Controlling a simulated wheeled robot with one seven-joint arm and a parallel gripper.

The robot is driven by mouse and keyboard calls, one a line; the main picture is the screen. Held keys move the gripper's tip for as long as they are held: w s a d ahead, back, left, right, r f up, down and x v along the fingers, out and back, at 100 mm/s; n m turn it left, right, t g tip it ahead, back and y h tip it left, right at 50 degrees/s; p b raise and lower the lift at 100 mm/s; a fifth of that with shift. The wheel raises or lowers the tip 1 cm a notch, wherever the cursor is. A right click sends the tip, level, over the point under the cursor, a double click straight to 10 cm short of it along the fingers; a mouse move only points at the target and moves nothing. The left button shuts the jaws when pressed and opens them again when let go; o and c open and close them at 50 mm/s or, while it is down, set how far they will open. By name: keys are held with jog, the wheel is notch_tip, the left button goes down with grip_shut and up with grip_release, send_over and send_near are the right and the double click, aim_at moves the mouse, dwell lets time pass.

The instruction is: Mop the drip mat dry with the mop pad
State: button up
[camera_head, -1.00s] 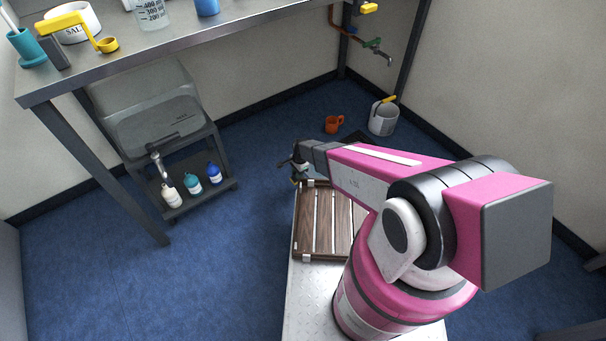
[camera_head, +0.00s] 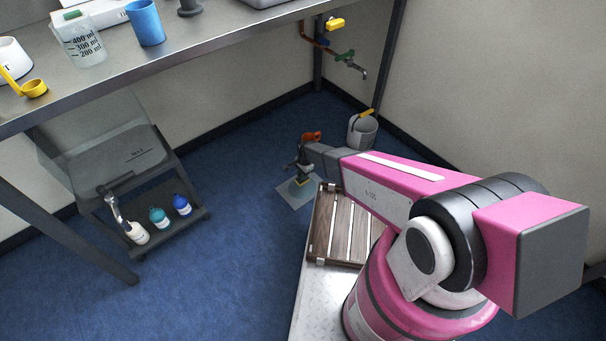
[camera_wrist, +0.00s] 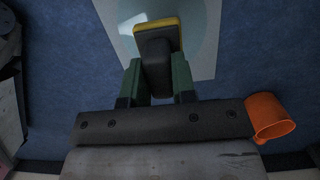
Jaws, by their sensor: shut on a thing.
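The drip mat (camera_head: 286,196) is a pale grey square lying on the blue floor, left of my arm in the head view. In the wrist view the drip mat (camera_wrist: 205,62) shows a large blue-green round patch and a bright glint. My gripper (camera_wrist: 158,80) has green fingers shut on the dark handle of the mop pad. The yellow edge of the mop pad (camera_wrist: 172,22) shows over the mat in the wrist view. In the head view the mop pad (camera_head: 301,182) is small below my gripper (camera_head: 302,168). I cannot tell whether pad and mat touch.
An orange mug (camera_head: 312,136) stands close behind my gripper; the orange mug (camera_wrist: 270,118) shows at right in the wrist view. A white bucket (camera_head: 362,134) stands beneath a wall tap (camera_head: 352,63). A low rack with bottles (camera_head: 160,217) is left. Floor between is clear.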

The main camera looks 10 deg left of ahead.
jog(key=shift+f, duration=2.6)
jog(key=shift+f, duration=0.55)
jog(key=shift+r, duration=3.55)
